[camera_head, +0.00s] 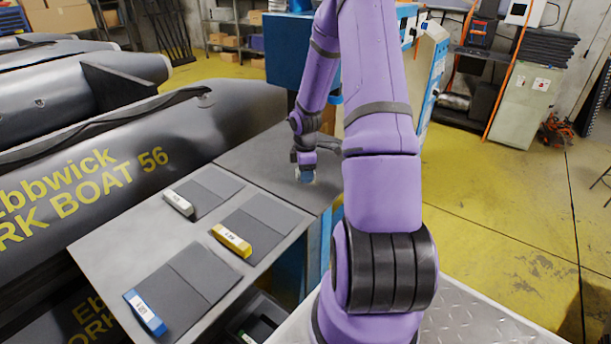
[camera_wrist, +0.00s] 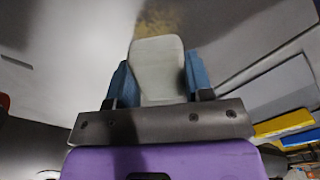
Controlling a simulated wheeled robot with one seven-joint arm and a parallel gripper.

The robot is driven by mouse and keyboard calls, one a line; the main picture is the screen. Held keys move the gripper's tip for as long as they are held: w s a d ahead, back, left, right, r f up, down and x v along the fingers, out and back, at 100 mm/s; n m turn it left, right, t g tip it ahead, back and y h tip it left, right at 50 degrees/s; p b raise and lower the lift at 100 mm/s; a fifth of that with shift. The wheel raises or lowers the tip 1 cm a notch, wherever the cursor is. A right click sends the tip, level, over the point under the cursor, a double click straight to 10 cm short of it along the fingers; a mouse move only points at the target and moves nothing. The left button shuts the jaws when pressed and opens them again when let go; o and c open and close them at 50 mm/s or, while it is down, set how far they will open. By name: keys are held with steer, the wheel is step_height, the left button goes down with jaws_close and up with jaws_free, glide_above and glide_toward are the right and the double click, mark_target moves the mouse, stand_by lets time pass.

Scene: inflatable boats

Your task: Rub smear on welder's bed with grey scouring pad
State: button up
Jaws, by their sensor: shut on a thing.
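My gripper (camera_head: 305,176) reaches down to the far part of the grey bed (camera_head: 255,160), beside the boat. In the wrist view my gripper (camera_wrist: 158,82) has blue fingers closed on both sides of a pale grey pad (camera_wrist: 158,62). The pad's far edge lies close to a brownish-yellow smear (camera_wrist: 178,22) on the grey bed (camera_wrist: 80,35). I cannot tell whether the pad presses on the bed. In the head view the smear cannot be made out, and the pad is mostly hidden by my gripper.
On the near grey table, a grey labelled block (camera_head: 178,203), a yellow block (camera_head: 231,241) and a blue block (camera_head: 145,312) lie by dark mats. A dark inflatable boat (camera_head: 130,150) borders the left. A blue machine (camera_head: 285,45) stands behind. Open yellow floor lies right.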

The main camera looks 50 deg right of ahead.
steer(key=shift+r, duration=2.3)
steer(key=shift+r, duration=0.15)
steer(key=shift+r, duration=1.35)
steer(key=shift+a, duration=0.1)
